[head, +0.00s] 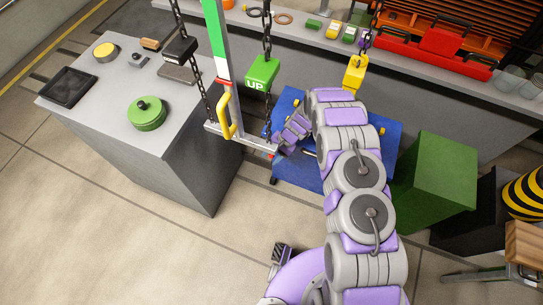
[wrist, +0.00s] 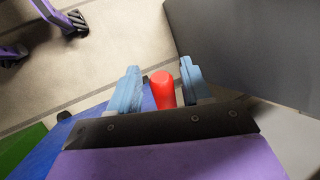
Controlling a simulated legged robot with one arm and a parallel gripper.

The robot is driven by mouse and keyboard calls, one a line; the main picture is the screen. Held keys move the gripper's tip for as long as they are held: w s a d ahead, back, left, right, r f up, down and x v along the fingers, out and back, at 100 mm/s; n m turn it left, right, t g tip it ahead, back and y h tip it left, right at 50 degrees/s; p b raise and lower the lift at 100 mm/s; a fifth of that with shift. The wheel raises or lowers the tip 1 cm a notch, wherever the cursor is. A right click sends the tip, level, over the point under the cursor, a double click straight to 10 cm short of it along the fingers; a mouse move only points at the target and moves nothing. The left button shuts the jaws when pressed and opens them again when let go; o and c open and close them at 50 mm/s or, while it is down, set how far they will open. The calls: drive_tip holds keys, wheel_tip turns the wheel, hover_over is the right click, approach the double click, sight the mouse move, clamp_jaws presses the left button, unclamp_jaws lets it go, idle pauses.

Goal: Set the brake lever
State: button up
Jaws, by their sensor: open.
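In the wrist view a red rounded grip (wrist: 161,88), which looks like the end of the brake lever, lies between the two blue fingers of my gripper (wrist: 158,70). The fingers are apart, with a visible gap on each side of the red grip. In the head view my gripper (head: 278,148) reaches down and left at the edge of the blue cart (head: 300,180). A small red bit (head: 264,156) shows beside it. Most of the lever is hidden behind my gripper and the hanging bar.
A grey bench (head: 188,130) stands to the left, with a green round weight (head: 147,113) on it. A green UP block (head: 262,73) and a yellow block (head: 355,72) hang on chains near my arm. A green box (head: 437,175) stands right. Open floor lies in front.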

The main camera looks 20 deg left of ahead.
drive_tip(key=shift+a, duration=0.1)
clamp_jaws()
idle(0.4)
